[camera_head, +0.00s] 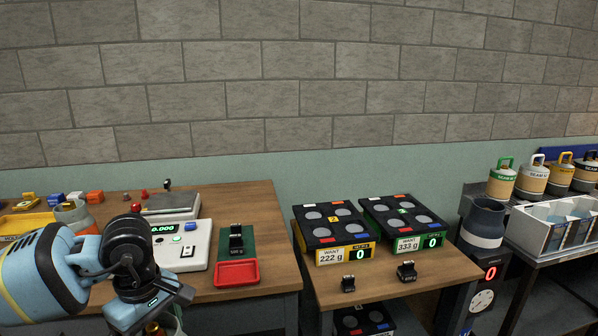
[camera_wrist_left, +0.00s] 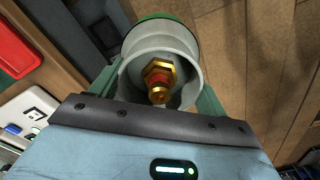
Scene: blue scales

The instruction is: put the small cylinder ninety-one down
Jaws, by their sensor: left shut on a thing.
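My left gripper (camera_wrist_left: 158,100) is shut on a small cylinder (camera_wrist_left: 185,45). In the left wrist view I look down on its pale grey collar, with a brass valve in the middle and a green edge at the far side. The fingers lie on both sides of it. No number on the cylinder can be read. In the head view my left gripper (camera_head: 158,318) hangs at the lower left, in front of the wooden table, and the cylinder is mostly hidden behind it. My right gripper is not in view.
A scale (camera_head: 184,248) with a green display stands on the left wooden table (camera_head: 255,215), beside a red tray (camera_head: 237,273). Two black four-place stations (camera_head: 318,241) (camera_head: 388,231) stand on the middle table (camera_head: 447,265). Several larger gas cylinders (camera_head: 501,182) stand at right.

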